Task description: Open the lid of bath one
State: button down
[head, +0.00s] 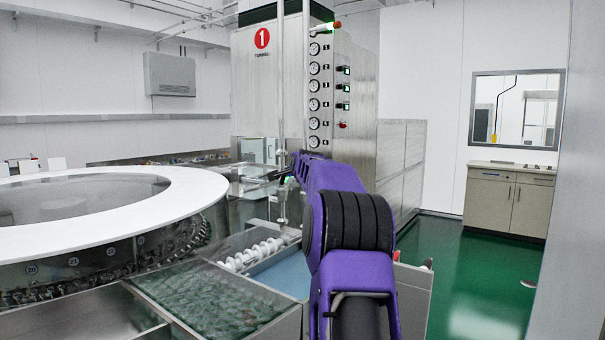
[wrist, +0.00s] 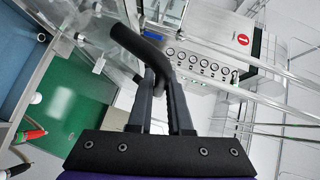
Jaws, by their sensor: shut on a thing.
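A tall metal cabinet with a round red "1" sign (head: 262,38) stands ahead of me; the sign also shows in the wrist view (wrist: 243,39). My gripper (wrist: 160,78) is shut on a black bar handle (wrist: 132,40), whose free end sticks out to the upper left. In the head view my gripper (head: 291,176) is small, at the far end of my purple arm, low in front of the cabinet. Clear and metal parts lie behind the handle in the wrist view. I cannot make out the lid's outline or how far it stands open.
A large round machine with a white ring top (head: 125,207) fills the left. A glass-covered bath (head: 215,300) and a blue-floored tray with white rollers (head: 285,272) lie in front. Green floor (head: 480,275) is clear at right, before a beige counter (head: 510,200).

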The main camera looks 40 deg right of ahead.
jog(key=shift+w+a+r, duration=0.1)
jog(key=shift+w+a, duration=0.05)
jog(key=shift+w, duration=0.3)
jog(key=shift+w+a+r, duration=0.1)
jog(key=shift+w+a, duration=0.05)
jog(key=shift+w, duration=0.3)
jog(key=c, duration=0.9)
grip_release()
jog(key=shift+o, duration=0.2)
jog(key=r+b+v, duration=0.1)
jog(key=b+v, duration=0.3)
jog(key=v, duration=1.3)
jog(key=shift+a, duration=0.1)
